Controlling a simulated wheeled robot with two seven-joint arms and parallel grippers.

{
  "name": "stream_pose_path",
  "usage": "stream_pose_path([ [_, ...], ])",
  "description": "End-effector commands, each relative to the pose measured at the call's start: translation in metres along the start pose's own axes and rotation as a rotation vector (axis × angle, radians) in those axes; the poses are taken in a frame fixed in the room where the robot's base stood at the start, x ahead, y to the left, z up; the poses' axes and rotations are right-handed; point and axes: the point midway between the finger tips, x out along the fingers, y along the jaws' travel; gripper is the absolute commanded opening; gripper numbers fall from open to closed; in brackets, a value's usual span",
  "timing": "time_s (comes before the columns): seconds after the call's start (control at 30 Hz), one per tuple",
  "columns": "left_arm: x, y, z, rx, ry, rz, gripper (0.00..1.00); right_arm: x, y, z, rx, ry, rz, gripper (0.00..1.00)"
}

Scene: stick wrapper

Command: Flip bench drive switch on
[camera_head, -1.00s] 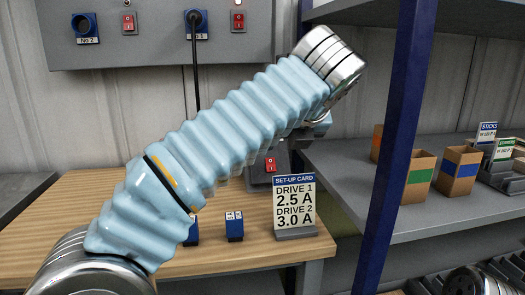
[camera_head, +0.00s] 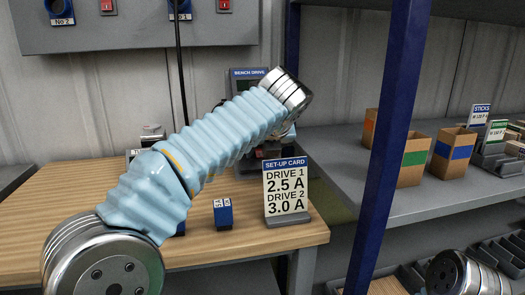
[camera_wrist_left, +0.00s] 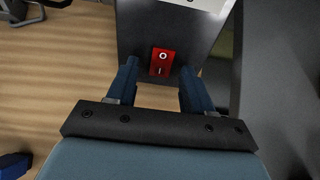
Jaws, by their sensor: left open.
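The bench drive (camera_head: 249,73) stands on the wooden bench behind my left arm, its top label showing in the head view and most of its front hidden. In the left wrist view, the drive's dark grey face (camera_wrist_left: 137,40) carries a red rocker switch (camera_wrist_left: 162,62) marked O and I. I cannot tell which side is pressed in. My left gripper (camera_wrist_left: 158,68) is open and empty, with its two blue fingers apart on either side of the switch in that view. Contact cannot be made out. My right gripper is not in view.
A set-up card (camera_head: 287,186) and a small blue block (camera_head: 223,213) stand near the bench's front edge. A blue post (camera_head: 389,150) rises at the right, before a shelf with open boxes (camera_head: 412,160). A wall panel (camera_head: 140,25) has more red switches.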

Motion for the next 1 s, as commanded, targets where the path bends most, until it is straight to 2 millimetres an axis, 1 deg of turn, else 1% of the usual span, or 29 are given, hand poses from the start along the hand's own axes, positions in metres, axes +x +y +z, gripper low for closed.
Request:
stream_pose_path([
  [0.27,0.003,0.000,0.000,0.001,0.000,0.000,0.51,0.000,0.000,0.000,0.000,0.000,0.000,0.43],
  [0.3,0.003,0.000,0.000,0.001,0.000,0.000,0.50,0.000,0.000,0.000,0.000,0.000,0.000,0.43],
  [0.57,0.003,0.000,0.000,0.001,0.000,0.001,0.10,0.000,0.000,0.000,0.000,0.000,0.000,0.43],
  [0.6,0.003,0.000,0.000,0.001,0.000,0.001,0.04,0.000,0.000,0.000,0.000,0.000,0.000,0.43],
  [0.63,0.003,0.000,0.000,0.001,0.000,0.001,0.00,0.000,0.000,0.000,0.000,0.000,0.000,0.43],
  [0.73,0.004,0.000,-0.001,0.001,-0.004,0.001,0.00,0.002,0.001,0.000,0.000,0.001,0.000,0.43],
  [0.9,0.007,0.000,-0.007,0.002,-0.082,0.001,0.00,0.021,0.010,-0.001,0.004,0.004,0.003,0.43],
  [1.0,0.005,0.000,-0.006,0.002,-0.118,0.000,0.00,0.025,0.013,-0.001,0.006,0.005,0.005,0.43],
])
